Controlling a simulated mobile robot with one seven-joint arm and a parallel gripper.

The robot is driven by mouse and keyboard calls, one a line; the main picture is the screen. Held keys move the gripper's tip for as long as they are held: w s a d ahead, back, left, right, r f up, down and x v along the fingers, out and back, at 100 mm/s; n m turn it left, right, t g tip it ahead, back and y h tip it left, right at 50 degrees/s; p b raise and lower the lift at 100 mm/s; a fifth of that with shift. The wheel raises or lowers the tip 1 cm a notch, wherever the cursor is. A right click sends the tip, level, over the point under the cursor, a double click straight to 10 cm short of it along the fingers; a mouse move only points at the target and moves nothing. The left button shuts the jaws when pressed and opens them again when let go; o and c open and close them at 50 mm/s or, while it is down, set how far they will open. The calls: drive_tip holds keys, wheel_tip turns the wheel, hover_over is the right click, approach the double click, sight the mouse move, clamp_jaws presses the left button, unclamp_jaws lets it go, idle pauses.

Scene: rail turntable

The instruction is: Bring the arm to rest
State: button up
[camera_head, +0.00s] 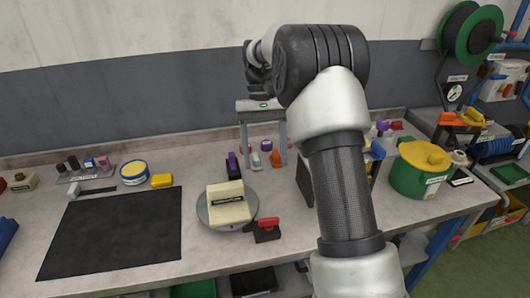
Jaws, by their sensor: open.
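My arm rises from the bottom right of the head view and bends at a dark elbow high in front of the wall. My gripper (258,80) shows only in part as a dark shape left of the elbow, above the bench and apart from everything on it. It is open, and I see nothing held in it; its fingertips are hard to make out. Below stands a round grey turntable (205,221) with a cream block (228,203) on it.
The bench (130,290) carries a black mat (112,235) at left, a yellow-topped tin (134,172), a small grey gantry (262,106), a red-handled item (267,229) and a green pot (420,172). A green reel (485,35) hangs at upper right. The mat is clear.

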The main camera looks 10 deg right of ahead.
drive_tip(key=shift+r, duration=0.15)
drive_tip(key=s+r+t+p, duration=0.2)
drive_tip(key=s+r+t, duration=0.3)
drive_tip(key=s+r, duration=0.75)
drive_tip(key=s+n+t+p, duration=0.1)
drive_tip(key=s+t, duration=0.4)
drive_tip(key=s, duration=0.7)
drive_tip(key=shift+s+a+r+p, duration=0.3)
drive_tip(key=shift+s+r+p, duration=0.05)
drive_tip(key=shift+s, duration=0.05)
